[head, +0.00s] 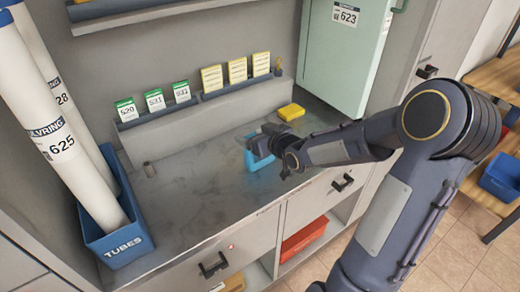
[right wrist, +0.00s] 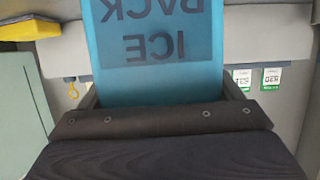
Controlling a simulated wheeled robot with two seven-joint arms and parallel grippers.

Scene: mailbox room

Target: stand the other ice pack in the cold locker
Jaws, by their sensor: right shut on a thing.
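A blue ice pack (head: 259,163) is held over the grey counter by my right gripper (head: 262,145). In the right wrist view the ice pack (right wrist: 158,75) fills the space between the fingers, its "ICE PACK" lettering upside down. My right gripper is shut on it. Whether the pack's lower edge touches the counter is hard to tell. A pale green cabinet (head: 340,65) with a handle and a 623 label stands at the back right; its inside does not show, and I cannot tell if it is the cold locker. My left gripper is not in view.
A yellow block (head: 291,112) lies on the counter near the green cabinet. Green and yellow cards stand in racks (head: 235,90) along the back. A blue bin (head: 118,242) marked TUBES holds tall white tubes at left. The counter's middle (head: 195,175) is mostly clear.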

